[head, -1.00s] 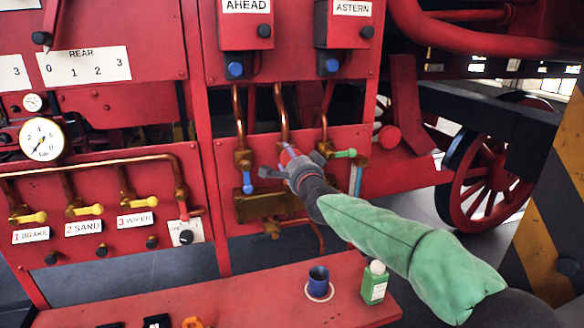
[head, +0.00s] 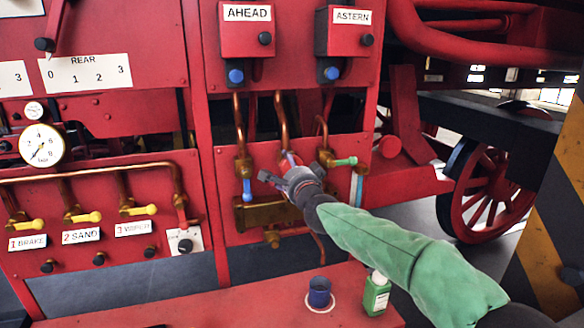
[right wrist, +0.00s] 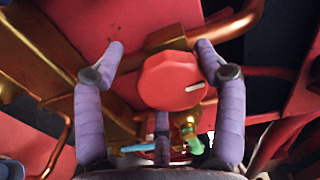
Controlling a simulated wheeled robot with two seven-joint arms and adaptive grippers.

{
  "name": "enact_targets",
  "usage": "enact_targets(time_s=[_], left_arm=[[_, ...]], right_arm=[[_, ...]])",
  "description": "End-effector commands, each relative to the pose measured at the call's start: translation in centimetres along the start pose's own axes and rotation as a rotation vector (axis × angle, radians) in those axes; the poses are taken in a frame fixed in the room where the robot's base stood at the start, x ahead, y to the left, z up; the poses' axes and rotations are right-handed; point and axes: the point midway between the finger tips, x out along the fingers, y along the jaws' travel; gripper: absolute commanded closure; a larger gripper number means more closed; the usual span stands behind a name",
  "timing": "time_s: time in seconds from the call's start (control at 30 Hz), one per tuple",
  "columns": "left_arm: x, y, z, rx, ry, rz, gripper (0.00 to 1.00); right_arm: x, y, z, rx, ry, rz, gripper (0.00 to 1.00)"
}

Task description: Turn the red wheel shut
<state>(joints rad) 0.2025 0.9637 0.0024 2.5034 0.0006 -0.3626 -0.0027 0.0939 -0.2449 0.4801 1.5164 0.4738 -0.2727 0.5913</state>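The red wheel (head: 289,160) sits on the brass pipework of the red panel, between the blue-handled and green-handled valves. In the right wrist view the wheel (right wrist: 171,80) is a faceted red knob with a white mark toward its lower right. My right gripper (right wrist: 157,70) is open, its purple fingers spread on either side of the wheel, with a third finger below. A gap shows at the left finger; the right finger is close, and I cannot tell whether it touches. In the head view the right gripper (head: 291,182) partly covers the wheel. My left gripper is not in view.
A blue lever (head: 247,190) and a green lever (head: 344,162) flank the wheel closely. A blue cup (head: 319,292) and a green bottle (head: 376,294) stand on the red shelf (head: 240,300) below. A pressure gauge (head: 41,146) is at the left.

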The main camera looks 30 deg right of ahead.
Motion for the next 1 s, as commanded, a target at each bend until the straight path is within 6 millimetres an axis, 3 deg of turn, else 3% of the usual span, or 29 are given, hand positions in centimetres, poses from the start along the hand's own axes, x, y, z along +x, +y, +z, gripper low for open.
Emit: enact_targets(time_s=[0.47, 1.0], left_arm=[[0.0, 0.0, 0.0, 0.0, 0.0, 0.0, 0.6], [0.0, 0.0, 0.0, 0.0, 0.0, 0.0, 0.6]], right_arm=[[-0.8, -0.6, -0.5, 0.001, 0.01, -0.011, 0.19], [-9.2, -0.5, -0.3, 0.002, 0.007, -0.011, 0.19]])
